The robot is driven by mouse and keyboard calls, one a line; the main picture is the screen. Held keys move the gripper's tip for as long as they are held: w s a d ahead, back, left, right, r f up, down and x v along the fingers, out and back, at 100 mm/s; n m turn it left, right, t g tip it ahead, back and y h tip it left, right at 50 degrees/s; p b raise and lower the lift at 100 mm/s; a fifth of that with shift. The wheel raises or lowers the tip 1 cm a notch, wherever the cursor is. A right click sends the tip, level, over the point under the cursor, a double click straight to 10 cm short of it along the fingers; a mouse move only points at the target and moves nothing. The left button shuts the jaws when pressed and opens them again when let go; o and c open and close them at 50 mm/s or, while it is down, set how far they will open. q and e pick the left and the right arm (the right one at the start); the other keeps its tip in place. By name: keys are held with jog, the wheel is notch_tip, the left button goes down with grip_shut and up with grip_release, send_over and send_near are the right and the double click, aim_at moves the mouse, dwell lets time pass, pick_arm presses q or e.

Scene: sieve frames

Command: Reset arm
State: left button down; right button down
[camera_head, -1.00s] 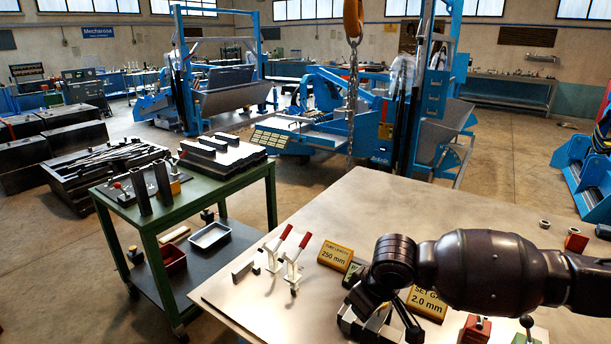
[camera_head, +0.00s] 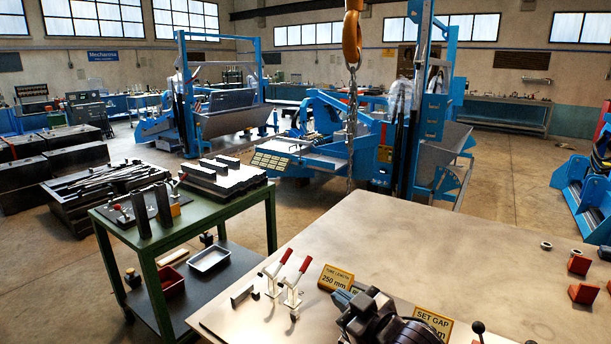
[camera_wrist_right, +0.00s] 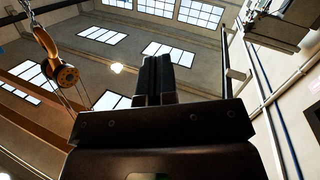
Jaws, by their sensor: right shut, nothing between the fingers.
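My right gripper (camera_wrist_right: 157,62) is shut and empty in the right wrist view. Its two dark fingers are together and point up towards the ceiling windows, with nothing between them. In the head view, a dark part of my right arm (camera_head: 375,320) shows at the bottom edge, in front of the steel table (camera_head: 450,255), and hides part of its front. My left arm and gripper are not in view.
Toggle clamps with red handles (camera_head: 293,280) and yellow signs (camera_head: 336,278) stand near the arm. Red blocks (camera_head: 583,293) are at the table's right. A green cart (camera_head: 150,237) stands left. A crane hook (camera_head: 352,38) hangs beyond. The table's middle is bare.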

jog(key=s+d+f+m+h, duration=0.3)
jog(key=s+d+f, duration=0.2)
jog(key=d+f, duration=0.1)
jog(key=s+d+f+m+h, duration=0.2)
jog(key=s+d+f+h, duration=0.1)
jog(key=s+d+f, duration=0.3)
jog(key=s+d+f+m+h, duration=0.3)
jog(key=s+d+f, duration=0.3)
jog(key=d+f, duration=0.1)
jog(key=shift+d+f+m, duration=0.15)
jog(key=shift+f+m, duration=0.15)
jog(key=shift+f, duration=0.45)
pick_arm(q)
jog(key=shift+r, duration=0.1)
pick_arm(e)
jog(key=s+d+f+m+g+h, duration=0.1)
jog(key=s+f, duration=0.3)
jog(key=s, duration=0.3)
jog(key=shift+s+d+f+g, duration=0.15)
jog(key=shift+s+f+g, duration=0.15)
jog(key=shift+f, duration=0.1)
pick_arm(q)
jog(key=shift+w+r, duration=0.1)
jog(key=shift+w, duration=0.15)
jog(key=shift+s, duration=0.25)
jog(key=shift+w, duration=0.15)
